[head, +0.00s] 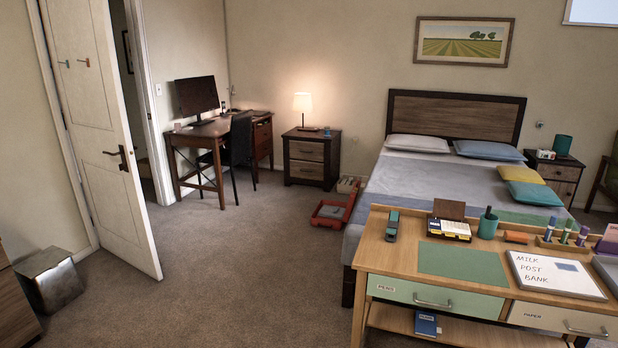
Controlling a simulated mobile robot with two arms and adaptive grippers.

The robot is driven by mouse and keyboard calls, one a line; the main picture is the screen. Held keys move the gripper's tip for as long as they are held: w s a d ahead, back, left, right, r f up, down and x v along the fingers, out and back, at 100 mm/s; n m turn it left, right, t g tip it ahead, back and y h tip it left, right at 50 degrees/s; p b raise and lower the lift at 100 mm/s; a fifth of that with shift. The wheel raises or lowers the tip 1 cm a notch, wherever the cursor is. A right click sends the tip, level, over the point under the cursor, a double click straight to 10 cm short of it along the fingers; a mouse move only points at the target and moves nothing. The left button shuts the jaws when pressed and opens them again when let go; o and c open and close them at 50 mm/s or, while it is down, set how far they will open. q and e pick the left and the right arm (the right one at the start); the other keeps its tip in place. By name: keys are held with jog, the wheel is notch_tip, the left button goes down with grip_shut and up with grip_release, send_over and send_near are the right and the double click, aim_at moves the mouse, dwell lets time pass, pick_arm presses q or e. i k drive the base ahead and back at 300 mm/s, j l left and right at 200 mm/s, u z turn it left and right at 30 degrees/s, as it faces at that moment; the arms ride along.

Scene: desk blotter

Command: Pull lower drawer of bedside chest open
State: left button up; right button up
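A dark wooden bedside chest (288,160) with two drawers stands against the back wall, left of the bed. Its upper drawer (306,152) and lower drawer (306,171) both look shut, each with a small handle. A lit lamp (303,104) and a small blue item (327,131) are on its top. A second bedside chest (558,172) stands right of the bed, its lower part hidden by the bed. Neither of my grippers is in view.
A red tray-like item (331,212) lies on the floor by the bed (410,175). A desk (470,240) with drawers fills the front right. A computer desk (190,134) and chair (238,150) stand back left. Carpet (220,265) in the middle is clear. A door (103,150) stands open.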

aim_at(299, 168)
jog(key=i+j+u, duration=0.4)
jog(key=i, duration=0.4)
jog(key=i+u, duration=0.35)
jog(key=i, duration=0.45)
jog(key=i+l+z, duration=0.2)
jog(key=i, duration=0.4)
jog(key=i+j+z, duration=0.15)
jog(key=i, duration=0.45)
jog(key=i+j+z, duration=0.2)
jog(key=i, duration=0.4)
jog(key=i+z, duration=0.2)
jog(key=i, duration=0.4)
jog(key=i+u, duration=0.1)
jog(key=i, duration=0.75)
jog(key=i+u, duration=0.15)
jog(key=i, duration=0.7)
jog(key=i+l+u, duration=0.1)
jog(key=i, duration=0.75)
